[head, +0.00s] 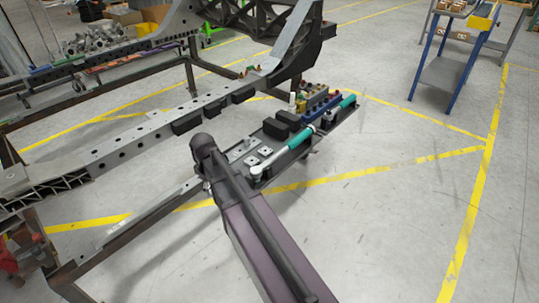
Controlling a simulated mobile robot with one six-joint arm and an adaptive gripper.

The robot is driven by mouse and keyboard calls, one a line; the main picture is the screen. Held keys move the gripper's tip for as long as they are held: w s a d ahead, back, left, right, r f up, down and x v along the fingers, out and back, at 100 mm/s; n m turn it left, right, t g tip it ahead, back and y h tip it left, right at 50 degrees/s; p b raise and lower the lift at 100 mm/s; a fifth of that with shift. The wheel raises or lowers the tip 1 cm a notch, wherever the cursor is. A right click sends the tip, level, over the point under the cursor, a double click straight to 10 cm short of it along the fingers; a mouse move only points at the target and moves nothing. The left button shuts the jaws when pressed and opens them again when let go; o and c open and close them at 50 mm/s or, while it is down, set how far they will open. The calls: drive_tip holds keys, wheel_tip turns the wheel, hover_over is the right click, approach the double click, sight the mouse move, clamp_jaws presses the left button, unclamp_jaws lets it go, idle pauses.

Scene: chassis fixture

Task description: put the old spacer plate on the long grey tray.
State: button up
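A long dark grey tray (317,138) stretches diagonally beside the chassis rail, right of centre. Small light square plates with a hole (265,151) lie at its near end. I cannot tell whether one of them is the old spacer plate, or pick that plate out elsewhere. My arm rises from the bottom of the head view to a dark rounded joint, left of the tray's near end, and covers part of that area. My gripper does not show, so its hold is hidden.
On the tray are black blocks (276,128), teal-handled tools (297,138) and a blue holder (322,107). The grey chassis rail (130,148) carries black blocks on its side. A blue-legged cart (447,75) stands at upper right. Floor at right is clear.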

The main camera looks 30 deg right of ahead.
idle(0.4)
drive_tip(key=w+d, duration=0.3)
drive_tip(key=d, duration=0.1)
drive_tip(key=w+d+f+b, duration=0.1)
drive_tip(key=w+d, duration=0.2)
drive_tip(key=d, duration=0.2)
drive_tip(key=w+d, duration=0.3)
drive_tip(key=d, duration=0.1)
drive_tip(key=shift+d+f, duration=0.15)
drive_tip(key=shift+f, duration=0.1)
drive_tip(key=shift+b, duration=0.3)
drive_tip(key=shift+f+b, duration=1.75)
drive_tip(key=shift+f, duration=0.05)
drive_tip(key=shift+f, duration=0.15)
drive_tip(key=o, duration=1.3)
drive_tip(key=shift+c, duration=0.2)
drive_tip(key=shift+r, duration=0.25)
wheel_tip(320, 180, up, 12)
drive_tip(key=p, duration=1.2)
